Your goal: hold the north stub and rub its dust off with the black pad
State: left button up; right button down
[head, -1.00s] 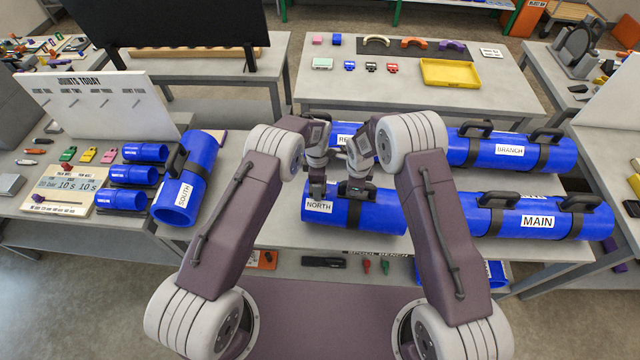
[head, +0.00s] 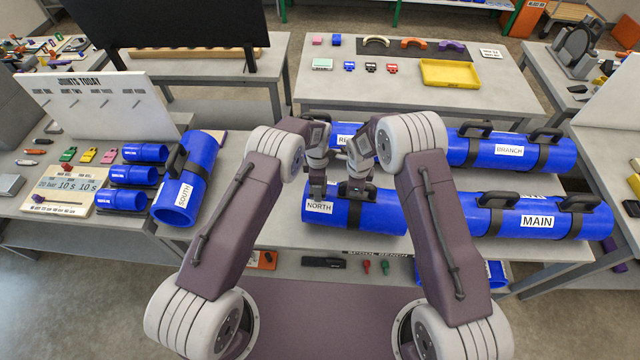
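The north stub (head: 384,217) is a blue pipe with a white NORTH label and a black strap, lying at the front edge of the middle bench. My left gripper (head: 318,190) points down at its left end, just above the label. My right gripper (head: 358,190) is over the strap, where a black handle stands on the like pipes. The fingertips are small and dark against the pipe, so I cannot tell whether either is shut. I cannot make out the black pad at either gripper. Dust on the stub cannot be seen at this size.
The main pipe (head: 490,222) lies right of the north stub, the branch pipe (head: 483,152) behind. A yellow tray (head: 450,73) is on the back table. A dark flat item (head: 323,262) lies on the lower shelf.

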pick_arm(q)
jog(key=shift+a+f, duration=0.15)
jog(key=shift+a, duration=0.25)
pick_arm(e)
jog(key=shift+w, duration=0.15)
pick_arm(q)
jog(key=shift+d, duration=0.1)
pick_arm(e)
jog(key=shift+a, duration=0.1)
pick_arm(q)
jog(key=shift+d, duration=0.1)
jog(key=shift+s+d, duration=0.15)
jog(key=shift+d, duration=0.75)
jog(key=shift+w+a, duration=0.2)
jog(key=shift+a, duration=0.8)
jog(key=shift+s+d, duration=0.2)
jog(key=shift+d, duration=0.8)
pick_arm(e)
jog(key=shift+a, duration=0.1)
pick_arm(q)
jog(key=shift+w+a, duration=0.25)
jog(key=shift+a, duration=0.9)
